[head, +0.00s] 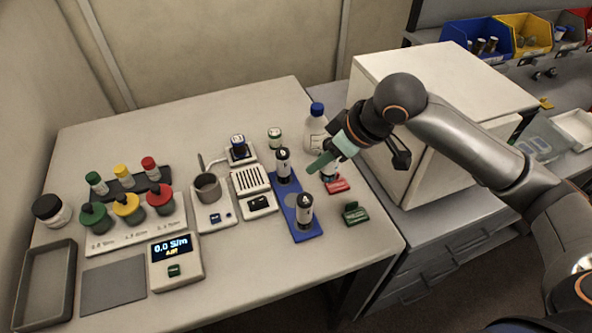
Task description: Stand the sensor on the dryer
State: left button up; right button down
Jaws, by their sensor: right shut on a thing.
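My right gripper (335,160) comes in from the right above the table's right part, with a teal finger pointing down-left. It is shut on a small cylinder (328,173), which I take for the sensor; the finger and jaw hide most of it. A white slotted unit (250,182), probably the dryer, stands in the middle of the table, left of the gripper. Its slotted top is bare. Two similar black-and-white cylinders, one at the back (283,166) and one at the front (305,211), stand on a blue plate (304,236). My left gripper is not in view.
A blue-capped bottle (316,128) stands close behind the gripper. A red block (338,186) and a green block (355,213) lie below it. A large white box (440,80) is at right. A conductivity meter (174,262), cup (208,188) and capped jars fill the left.

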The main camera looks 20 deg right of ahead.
jog(key=s+d+r, duration=0.3)
jog(key=s+d, duration=0.1)
jog(key=d, duration=0.2)
jog(key=w+a+r+n+g+y+b, duration=0.15)
jog(key=a+n+b, duration=0.4)
jog(key=a, duration=1.55)
jog(key=m, duration=0.1)
send_near(233, 175)
jog(key=shift+w+a+r+b, duration=0.1)
jog(key=shift+a+b, duration=0.05)
jog(key=shift+a, duration=0.35)
jog(key=shift+w+a+r+b, duration=0.1)
jog(key=shift+a+b, duration=0.05)
jog(key=shift+a, duration=0.35)
jog(key=shift+w+f, duration=0.5)
jog(key=shift+f, duration=1.65)
